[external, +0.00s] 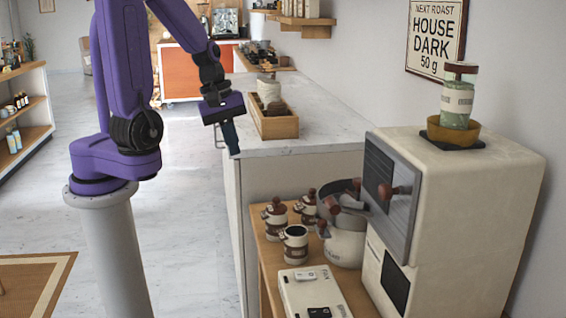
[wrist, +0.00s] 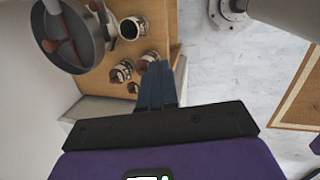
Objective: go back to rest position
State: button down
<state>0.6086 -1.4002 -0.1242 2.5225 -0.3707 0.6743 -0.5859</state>
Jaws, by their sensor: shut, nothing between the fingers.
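My gripper (external: 232,146) hangs from my purple arm, left of the marble counter's near end in the external view. Its fingers point down and a little right. In the wrist view the blue fingers (wrist: 155,70) lie together, with nothing between them. They are in the air, apart from the things below. In the wrist view the wooden cart top with several jars lies beyond the fingertips, and bare floor shows to the right.
A wooden cart (external: 262,258) holds several jars (external: 295,245), a pot (external: 345,245) and a scale (external: 310,290). A cream machine (external: 470,200) stands at right. A marble counter (external: 320,110) bears a wooden box (external: 275,126). The floor (external: 195,230) left of the cart is clear.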

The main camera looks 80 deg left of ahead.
jog(key=s+a+r+m+g+y, duration=0.1)
jog(key=s+m, duration=0.5)
jog(key=s, duration=0.6)
notch_tip(320, 180, up, 2)
jog(key=shift+s+r+g, duration=0.1)
jog(key=shift+s+g, duration=0.25)
jog(key=shift+g, duration=0.35)
